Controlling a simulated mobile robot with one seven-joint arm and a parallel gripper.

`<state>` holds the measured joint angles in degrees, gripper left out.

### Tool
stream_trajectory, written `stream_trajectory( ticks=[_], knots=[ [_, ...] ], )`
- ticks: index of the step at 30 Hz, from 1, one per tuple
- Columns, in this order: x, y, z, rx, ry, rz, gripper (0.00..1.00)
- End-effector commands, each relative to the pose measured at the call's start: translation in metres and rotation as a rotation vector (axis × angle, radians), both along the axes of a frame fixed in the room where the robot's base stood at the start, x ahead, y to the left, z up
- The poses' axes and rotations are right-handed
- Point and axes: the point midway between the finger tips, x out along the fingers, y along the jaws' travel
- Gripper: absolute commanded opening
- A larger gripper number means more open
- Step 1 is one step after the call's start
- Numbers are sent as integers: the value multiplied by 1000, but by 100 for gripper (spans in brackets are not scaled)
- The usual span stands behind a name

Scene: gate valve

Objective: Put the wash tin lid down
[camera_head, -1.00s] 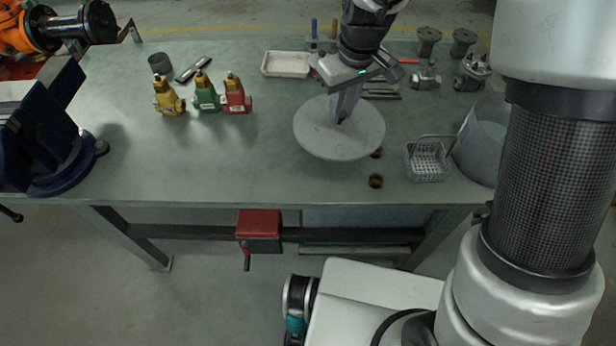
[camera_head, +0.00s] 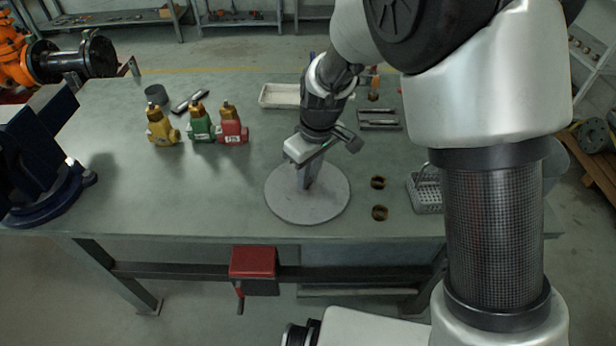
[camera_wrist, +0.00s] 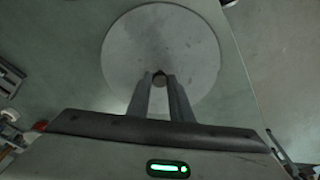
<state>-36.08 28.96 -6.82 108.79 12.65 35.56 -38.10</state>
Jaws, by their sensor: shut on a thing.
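The wash tin lid (camera_head: 325,205) is a flat grey disc in the head view, low over or on the front middle of the bench. I cannot tell whether it touches the bench top. My gripper (camera_head: 304,186) points down at the lid's middle and is shut on its small knob. In the wrist view the lid (camera_wrist: 195,40) fills the upper middle, and the fingers (camera_wrist: 160,82) close on the dark round knob (camera_wrist: 159,79). The wash tin (camera_head: 556,165) is mostly hidden behind my arm at the right.
Two brass rings (camera_head: 379,212) and a grey wire basket (camera_head: 425,190) lie to the right of the lid. Yellow, green and red valves (camera_head: 200,125) stand at the back left. A blue vise (camera_head: 45,165) is at the left edge. The bench between the vise and lid is clear.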

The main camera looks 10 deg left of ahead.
Motion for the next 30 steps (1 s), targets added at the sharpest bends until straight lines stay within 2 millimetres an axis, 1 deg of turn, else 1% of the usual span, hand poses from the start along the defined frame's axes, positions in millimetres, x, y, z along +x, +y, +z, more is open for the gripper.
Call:
stream_trajectory(
  ticks=[1, 7, 11, 12, 14, 15, 24, 27, 30],
  knots=[
    [0, 0, -2, 0, -1, 0, 0],
    [0, 0, -1, 1, -2, 0, 0],
    [1, 0, -6, 1, -2, -1, 0],
    [0, 0, -5, 1, 0, -1, 24],
    [0, 0, -5, 1, 0, -1, 34],
    [0, 0, -5, 1, 0, -1, 38],
    [0, 0, -2, 2, -1, -1, 38],
    [0, 0, 6, 3, -3, 0, 38],
    [-1, -2, 23, 5, -4, -2, 38]
  ],
)
